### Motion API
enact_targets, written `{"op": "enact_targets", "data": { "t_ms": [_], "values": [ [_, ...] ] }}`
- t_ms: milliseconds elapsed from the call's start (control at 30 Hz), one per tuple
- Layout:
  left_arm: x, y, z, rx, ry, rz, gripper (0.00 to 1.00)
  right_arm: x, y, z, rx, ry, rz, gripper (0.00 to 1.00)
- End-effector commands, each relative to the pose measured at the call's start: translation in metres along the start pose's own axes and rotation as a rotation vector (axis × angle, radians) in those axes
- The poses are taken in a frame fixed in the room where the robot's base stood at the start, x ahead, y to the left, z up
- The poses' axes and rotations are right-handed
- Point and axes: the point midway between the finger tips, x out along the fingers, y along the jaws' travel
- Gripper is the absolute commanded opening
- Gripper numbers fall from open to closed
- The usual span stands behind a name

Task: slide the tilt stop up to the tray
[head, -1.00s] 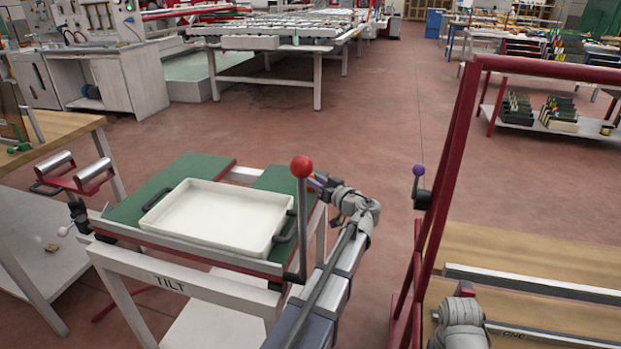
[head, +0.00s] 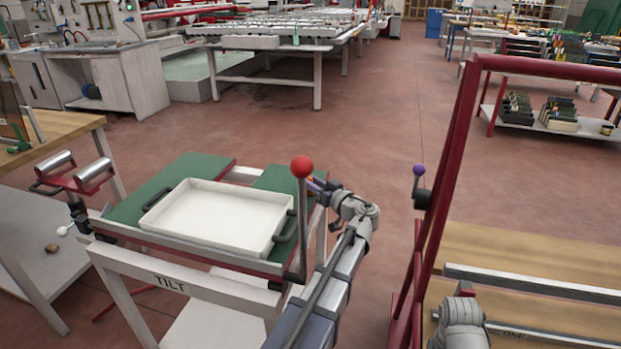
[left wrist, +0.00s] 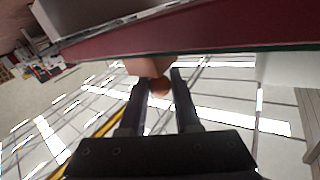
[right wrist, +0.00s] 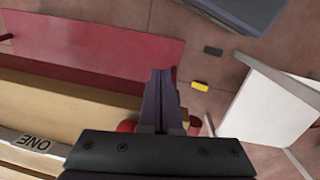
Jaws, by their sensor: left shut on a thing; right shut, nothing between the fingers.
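The white tray (head: 212,215) with dark handles lies on the green-topped tilt table (head: 125,213). My left gripper (head: 316,184) is at the table's right side, just behind the red-balled lever and partly hidden by it. In the left wrist view its fingers (left wrist: 160,84) are shut on an orange-brown knob below a block of the same colour, apparently the tilt stop (left wrist: 150,66), by a red edge (left wrist: 220,38). I cannot tell the gap between stop and tray. My right gripper (right wrist: 160,76) is shut and empty, away from the table.
The red-balled lever (head: 302,168) stands upright at the table's near right corner, close to my left arm. A red frame (head: 452,170) with wooden shelves stands on the right, with a purple-balled lever (head: 419,170). Open floor lies beyond the table.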

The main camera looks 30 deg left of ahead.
Motion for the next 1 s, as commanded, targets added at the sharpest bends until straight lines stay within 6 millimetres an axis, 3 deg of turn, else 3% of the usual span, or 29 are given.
{"op": "enact_targets", "data": {
  "t_ms": [100,367,400,633,1000],
  "values": [
    [-0.013,-0.019,0.004,0.000,-0.001,0.000,0.00,0.000,0.000,0.000,0.000,0.000,0.000,0.00],
    [-0.013,-0.018,0.004,-0.001,-0.001,-0.001,0.00,0.000,0.000,0.000,0.000,0.000,0.000,0.00],
    [-0.012,-0.018,0.004,-0.001,-0.001,-0.001,0.33,0.000,0.000,0.000,0.000,0.000,0.000,0.00],
    [-0.012,-0.018,0.004,0.000,-0.001,-0.001,0.59,0.000,0.000,0.000,0.000,0.000,0.000,0.00],
    [-0.021,-0.018,0.004,0.000,-0.001,0.000,0.61,0.000,0.000,0.000,0.000,0.000,0.000,0.00]
  ]
}}
